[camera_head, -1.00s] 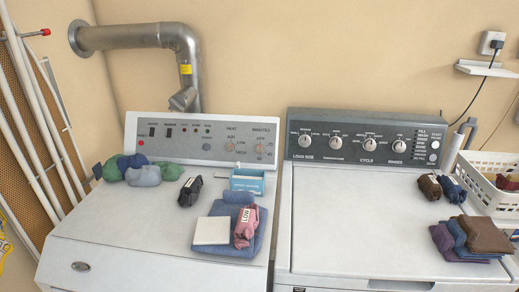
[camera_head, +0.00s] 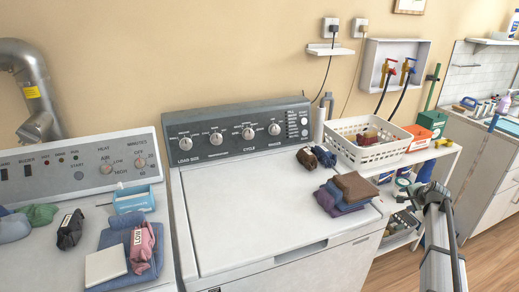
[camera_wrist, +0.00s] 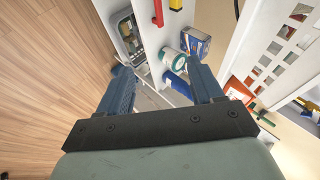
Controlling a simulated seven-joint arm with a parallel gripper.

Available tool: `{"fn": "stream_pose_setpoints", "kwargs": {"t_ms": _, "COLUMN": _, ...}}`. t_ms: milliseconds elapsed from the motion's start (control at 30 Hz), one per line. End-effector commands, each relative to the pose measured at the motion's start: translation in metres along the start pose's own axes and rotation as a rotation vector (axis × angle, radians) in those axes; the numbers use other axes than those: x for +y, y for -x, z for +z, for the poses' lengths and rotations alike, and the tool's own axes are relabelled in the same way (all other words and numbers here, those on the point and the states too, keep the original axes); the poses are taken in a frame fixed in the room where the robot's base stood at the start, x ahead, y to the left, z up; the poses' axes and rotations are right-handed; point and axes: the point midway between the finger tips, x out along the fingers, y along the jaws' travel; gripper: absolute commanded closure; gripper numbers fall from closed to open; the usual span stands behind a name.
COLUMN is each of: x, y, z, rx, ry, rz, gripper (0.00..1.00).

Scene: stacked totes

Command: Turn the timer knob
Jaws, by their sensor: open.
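The timer knob (camera_head: 140,163) is a small round knob under the word MINUTES. It sits at the right end of the grey control panel (camera_head: 75,174) on the left machine, in the head view. A similar knob (camera_head: 107,169) under HEAT is just left of it. My gripper (camera_wrist: 160,68) shows in the wrist view with its two blue fingers apart and nothing between them. It points at the shelf area beside the right machine, far from the timer knob. In the head view my arm is at the lower right.
The right machine (camera_head: 235,200) has its own knobs and lies between my arm and the left machine. Folded clothes (camera_head: 350,188) lie on it. A white basket (camera_head: 368,150) is on the shelf unit.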

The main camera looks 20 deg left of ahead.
Motion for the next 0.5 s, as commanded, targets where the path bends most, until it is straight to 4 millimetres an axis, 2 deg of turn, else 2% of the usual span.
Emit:
{"fn": "stream_pose_setpoints", "kwargs": {"t_ms": 33, "x": -0.027, "y": 0.009, "z": -0.015, "rx": 0.015, "ry": -0.014, "rz": -0.031, "gripper": 0.34}}
{"fn": "stream_pose_setpoints", "kwargs": {"t_ms": 100, "x": -0.060, "y": 0.023, "z": -0.029, "rx": 0.032, "ry": -0.033, "rz": -0.070, "gripper": 0.34}}
{"fn": "stream_pose_setpoints", "kwargs": {"t_ms": 200, "x": -0.108, "y": 0.044, "z": -0.044, "rx": 0.051, "ry": -0.053, "rz": -0.126, "gripper": 0.34}}
{"fn": "stream_pose_setpoints", "kwargs": {"t_ms": 267, "x": -0.140, "y": 0.058, "z": -0.048, "rx": 0.057, "ry": -0.057, "rz": -0.160, "gripper": 0.34}}
{"fn": "stream_pose_setpoints", "kwargs": {"t_ms": 300, "x": -0.163, "y": 0.067, "z": -0.048, "rx": 0.060, "ry": -0.054, "rz": -0.181, "gripper": 0.34}}
{"fn": "stream_pose_setpoints", "kwargs": {"t_ms": 367, "x": -0.200, "y": 0.080, "z": -0.042, "rx": 0.058, "ry": -0.041, "rz": -0.212, "gripper": 0.34}}
{"fn": "stream_pose_setpoints", "kwargs": {"t_ms": 400, "x": -0.227, "y": 0.087, "z": -0.030, "rx": 0.053, "ry": -0.020, "rz": -0.230, "gripper": 0.34}}
{"fn": "stream_pose_setpoints", "kwargs": {"t_ms": 500, "x": -0.278, "y": 0.097, "z": 0.012, "rx": 0.030, "ry": 0.053, "rz": -0.250, "gripper": 0.34}}
